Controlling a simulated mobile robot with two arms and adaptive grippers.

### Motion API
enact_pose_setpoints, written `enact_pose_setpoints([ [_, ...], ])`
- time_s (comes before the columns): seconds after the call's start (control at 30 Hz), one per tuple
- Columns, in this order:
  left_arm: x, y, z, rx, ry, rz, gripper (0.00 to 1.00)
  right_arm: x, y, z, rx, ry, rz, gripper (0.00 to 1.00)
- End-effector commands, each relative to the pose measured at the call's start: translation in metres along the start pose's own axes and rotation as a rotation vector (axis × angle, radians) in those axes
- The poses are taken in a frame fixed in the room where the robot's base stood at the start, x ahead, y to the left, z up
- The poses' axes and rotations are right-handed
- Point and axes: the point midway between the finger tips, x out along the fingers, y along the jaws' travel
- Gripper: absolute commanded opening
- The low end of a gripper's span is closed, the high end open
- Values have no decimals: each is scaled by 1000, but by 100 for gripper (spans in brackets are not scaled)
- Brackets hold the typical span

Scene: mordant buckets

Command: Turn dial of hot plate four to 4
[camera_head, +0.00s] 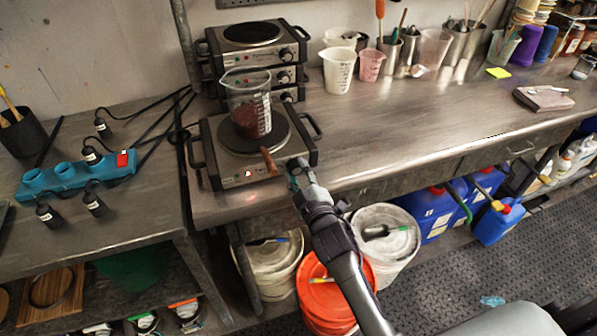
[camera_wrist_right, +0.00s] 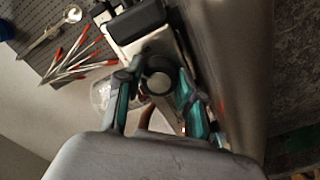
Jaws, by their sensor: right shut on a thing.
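The front hot plate (camera_head: 214,152) stands at the bench's left end, with a glass beaker (camera_head: 240,90) of dark red contents on its round top. My right gripper (camera_head: 296,168) is at the right end of its front panel. In the right wrist view, a round dark dial (camera_wrist_right: 158,82) sits between the teal fingers of the right gripper (camera_wrist_right: 157,98), which is shut on it. The fingers hide the dial in the head view, and its setting cannot be read. I cannot read a number on the hot plate. My left gripper is not in view.
More hot plates (camera_head: 262,57) are stacked behind. A brown wooden handle (camera_head: 269,160) crosses the front hot plate's edge, close left of the gripper. A teal power strip (camera_head: 75,178) with cables lies left. Buckets stand below. The bench's middle (camera_head: 420,115) is clear.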

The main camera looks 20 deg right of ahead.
Motion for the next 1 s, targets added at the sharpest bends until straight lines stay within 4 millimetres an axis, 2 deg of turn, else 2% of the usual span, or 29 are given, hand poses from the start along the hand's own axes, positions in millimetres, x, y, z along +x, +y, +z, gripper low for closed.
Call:
enact_pose_setpoints([
  [0.4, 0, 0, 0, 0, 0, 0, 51, 0, -1, 0, 7, -1, -1, 3],
  [0.43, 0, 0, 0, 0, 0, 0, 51, 0, -1, 0, 7, -1, -1, 41],
  [0.57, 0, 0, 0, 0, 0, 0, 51, 0, -1, 0, 6, -1, -1, 62],
  [0.87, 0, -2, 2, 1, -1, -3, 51, -1, 0, 0, 6, 0, 0, 63],
  [1.0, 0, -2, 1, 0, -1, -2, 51, -11, -1, 1, 6, -2, -2, 63],
])
